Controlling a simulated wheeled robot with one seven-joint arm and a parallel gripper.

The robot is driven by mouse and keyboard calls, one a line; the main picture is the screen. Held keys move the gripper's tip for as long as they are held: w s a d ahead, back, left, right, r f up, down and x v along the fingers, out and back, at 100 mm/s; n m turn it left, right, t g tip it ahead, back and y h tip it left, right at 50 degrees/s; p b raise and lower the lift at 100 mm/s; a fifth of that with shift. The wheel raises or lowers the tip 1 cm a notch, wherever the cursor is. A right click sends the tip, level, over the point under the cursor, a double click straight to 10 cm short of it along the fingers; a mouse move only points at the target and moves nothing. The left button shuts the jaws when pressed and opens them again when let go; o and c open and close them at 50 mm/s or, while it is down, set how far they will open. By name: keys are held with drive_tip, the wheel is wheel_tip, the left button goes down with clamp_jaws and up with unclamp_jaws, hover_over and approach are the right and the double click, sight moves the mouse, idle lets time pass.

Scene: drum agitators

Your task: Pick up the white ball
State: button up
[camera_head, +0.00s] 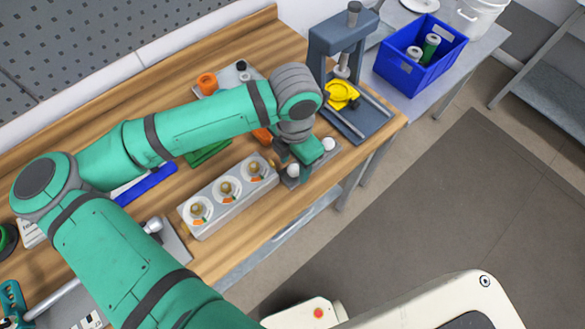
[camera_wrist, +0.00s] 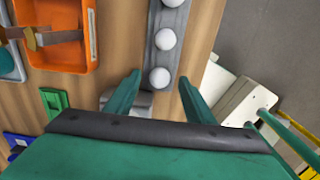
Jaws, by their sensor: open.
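Several white balls sit in a row on a narrow grey holder (camera_wrist: 160,58). In the wrist view, the nearest white ball (camera_wrist: 159,78) appears between the fingertips of my gripper (camera_wrist: 158,75); I cannot tell how far below them it is, and no contact shows. A second white ball (camera_wrist: 165,39) lies beyond it, and a third is cut by the top edge. In the head view, my gripper (camera_head: 293,174) is low over the holder at the bench's front edge, open. One white ball (camera_head: 292,170) shows at the fingers and another white ball (camera_head: 328,143) to the right.
A grey box with three dials (camera_head: 240,187) stands left of my gripper. A grey press with a yellow part (camera_head: 341,95) stands behind and right. An orange tray (camera_wrist: 62,50) lies left of the holder. A blue bin (camera_head: 412,72) sits on another table.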

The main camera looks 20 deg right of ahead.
drive_tip(key=shift+d+f, duration=0.1)
drive_tip(key=shift+f, duration=0.4)
drive_tip(key=c, duration=1.2)
drive_tip(key=shift+o, duration=0.2)
